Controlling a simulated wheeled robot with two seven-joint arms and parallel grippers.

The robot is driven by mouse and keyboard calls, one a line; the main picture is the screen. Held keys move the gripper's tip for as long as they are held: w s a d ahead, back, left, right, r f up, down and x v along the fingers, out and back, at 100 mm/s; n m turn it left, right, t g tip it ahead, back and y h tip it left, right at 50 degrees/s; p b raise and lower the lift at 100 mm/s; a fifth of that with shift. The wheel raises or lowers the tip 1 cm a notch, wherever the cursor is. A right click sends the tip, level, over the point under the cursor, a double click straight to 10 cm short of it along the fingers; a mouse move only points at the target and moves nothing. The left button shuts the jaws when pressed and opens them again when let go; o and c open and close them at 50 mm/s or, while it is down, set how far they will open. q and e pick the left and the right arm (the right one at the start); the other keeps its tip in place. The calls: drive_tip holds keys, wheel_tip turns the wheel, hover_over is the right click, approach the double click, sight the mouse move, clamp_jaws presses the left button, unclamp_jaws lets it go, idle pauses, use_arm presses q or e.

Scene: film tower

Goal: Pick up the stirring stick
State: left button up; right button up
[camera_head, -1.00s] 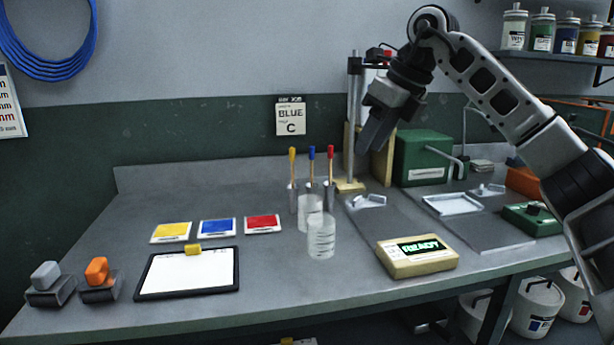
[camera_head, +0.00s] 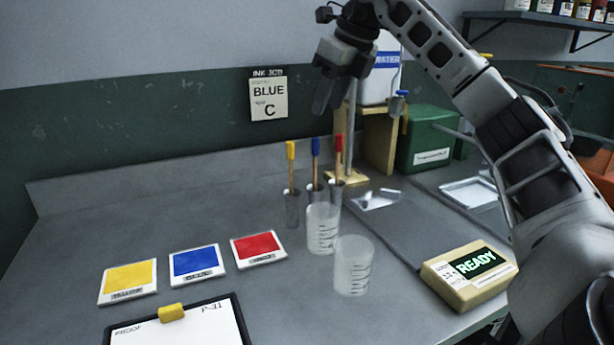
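Three wooden stirring sticks stand upright in small metal holders in the middle of the view: one with a yellow top (camera_head: 291,152), one with a blue top (camera_head: 315,148) and one with a red top (camera_head: 338,146). My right gripper (camera_head: 324,108) hangs fingers down, appearing just above the blue and red tops in the picture. It is apart from the sticks. Its fingers are dark and seen edge-on, so I cannot tell their gap. My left gripper is not in view.
Two clear beakers (camera_head: 322,229) (camera_head: 354,266) stand in front of the holders. A yellow scale (camera_head: 468,272) reads READY. Yellow, blue and red ink cards (camera_head: 197,262) lie left. A wall card (camera_head: 268,95) reads BLUE C. A water container (camera_head: 378,75) sits on a wooden stand behind.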

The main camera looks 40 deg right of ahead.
sight(313, 154)
drive_tip(key=x, duration=0.7)
drive_tip(key=shift+s+f+b, duration=0.1)
drive_tip(key=shift+f+b, duration=0.1)
drive_tip(key=shift+b, duration=0.2)
drive_tip(key=shift+s+b+x, duration=0.15)
drive_tip(key=shift+s+x, duration=0.05)
drive_tip(key=shift+x, duration=1.15)
drive_tip(key=shift+s+b+x, duration=0.15)
drive_tip(key=shift+x, duration=1.15)
drive_tip(key=shift+f, duration=0.15)
drive_tip(key=shift+c, duration=0.3)
